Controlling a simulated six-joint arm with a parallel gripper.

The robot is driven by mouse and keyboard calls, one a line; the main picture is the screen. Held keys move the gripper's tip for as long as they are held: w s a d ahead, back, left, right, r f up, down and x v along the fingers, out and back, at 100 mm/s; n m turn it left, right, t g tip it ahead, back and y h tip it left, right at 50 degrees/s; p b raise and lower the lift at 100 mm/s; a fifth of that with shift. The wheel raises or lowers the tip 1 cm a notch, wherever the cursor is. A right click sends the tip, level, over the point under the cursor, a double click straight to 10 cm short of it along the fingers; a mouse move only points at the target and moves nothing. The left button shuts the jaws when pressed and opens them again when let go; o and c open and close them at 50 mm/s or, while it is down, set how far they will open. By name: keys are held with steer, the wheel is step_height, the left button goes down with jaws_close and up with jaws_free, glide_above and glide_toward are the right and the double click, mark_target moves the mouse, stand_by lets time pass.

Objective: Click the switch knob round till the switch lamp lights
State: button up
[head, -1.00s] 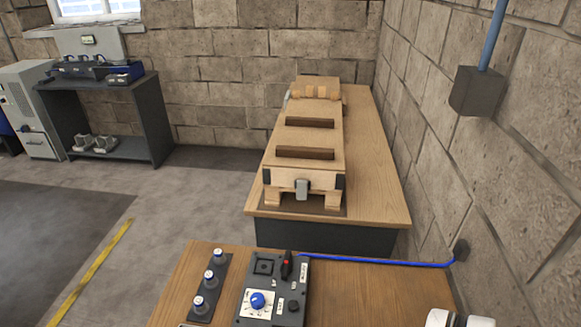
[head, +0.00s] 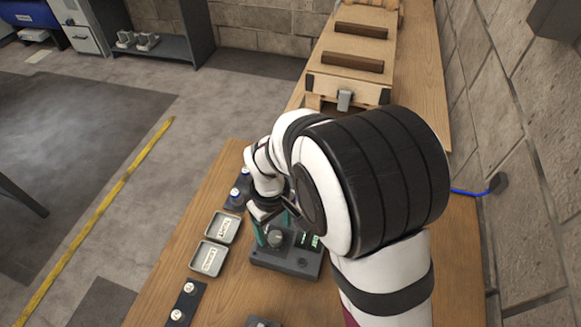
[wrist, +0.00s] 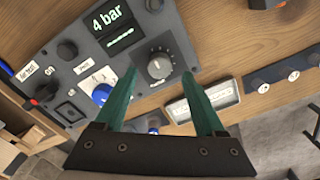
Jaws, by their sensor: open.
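The dark control box (head: 285,262) lies on the wooden bench. In the wrist view its panel (wrist: 85,65) carries a grey ridged knob (wrist: 160,65) with tick marks, a blue knob (wrist: 102,93) on a white dial, a display (wrist: 113,28) reading "4 bar", and a red-tipped lever (wrist: 45,92). I cannot tell which knob the task means. No lit lamp shows; some dark round parts sit on the panel. My gripper (wrist: 161,76) is open, its teal fingers apart on either side of the grey knob in the picture. The grey knob also shows in the head view (head: 276,239). Contact is not visible.
Two labelled trays (head: 209,257) lie left of the box. A strip with white-topped parts (head: 183,303) is nearer, and blue-and-white parts (head: 236,193) stand behind the trays. A wooden crate (head: 345,75) stands on the bench behind. The right side of the bench is bare.

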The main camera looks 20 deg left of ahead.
mark_target(276, 238)
steer(key=shift+f, duration=1.4)
jaws_close()
